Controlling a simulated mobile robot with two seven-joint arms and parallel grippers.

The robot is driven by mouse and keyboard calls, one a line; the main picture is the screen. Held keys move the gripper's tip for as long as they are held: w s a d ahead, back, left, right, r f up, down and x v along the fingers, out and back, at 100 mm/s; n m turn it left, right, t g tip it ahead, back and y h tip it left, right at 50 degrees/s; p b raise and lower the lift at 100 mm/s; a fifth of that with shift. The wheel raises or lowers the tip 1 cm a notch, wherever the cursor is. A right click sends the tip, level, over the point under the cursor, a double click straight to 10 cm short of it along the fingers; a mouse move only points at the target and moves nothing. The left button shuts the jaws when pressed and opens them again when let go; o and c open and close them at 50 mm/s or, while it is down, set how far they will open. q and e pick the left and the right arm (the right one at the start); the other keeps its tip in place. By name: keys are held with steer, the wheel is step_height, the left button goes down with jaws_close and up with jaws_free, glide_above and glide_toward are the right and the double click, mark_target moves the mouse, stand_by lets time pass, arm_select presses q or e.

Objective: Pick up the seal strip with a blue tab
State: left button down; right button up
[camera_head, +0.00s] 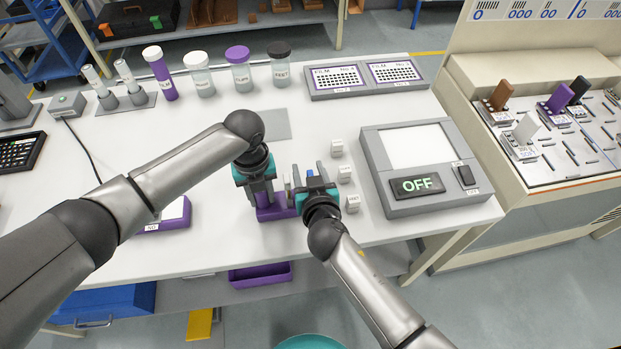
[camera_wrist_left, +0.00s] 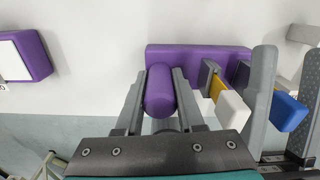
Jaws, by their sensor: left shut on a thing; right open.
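The purple holder (camera_wrist_left: 200,58) sits on the white table, mostly hidden by my grippers in the head view (camera_head: 274,212). My left gripper (camera_head: 262,193) is shut on the holder's purple cylindrical grip (camera_wrist_left: 160,90). The blue tab (camera_wrist_left: 289,112) of a seal strip shows at the holder's right end in the left wrist view; it is a small blue spot in the head view (camera_head: 310,172). My right gripper (camera_head: 308,176) is open, with one finger on each side of the blue tab. Strips with a white tab (camera_wrist_left: 233,108) and a yellow tab (camera_wrist_left: 216,87) stand beside it.
Small white labelled cubes (camera_head: 345,174) stand just right of my right gripper. A purple block (camera_head: 176,214) lies to the left. Several labelled bottles (camera_head: 198,77) stand at the back.

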steer(key=shift+w+f, duration=0.1)
steer(key=shift+w, duration=0.1)
jaws_close()
stand_by(0.3)
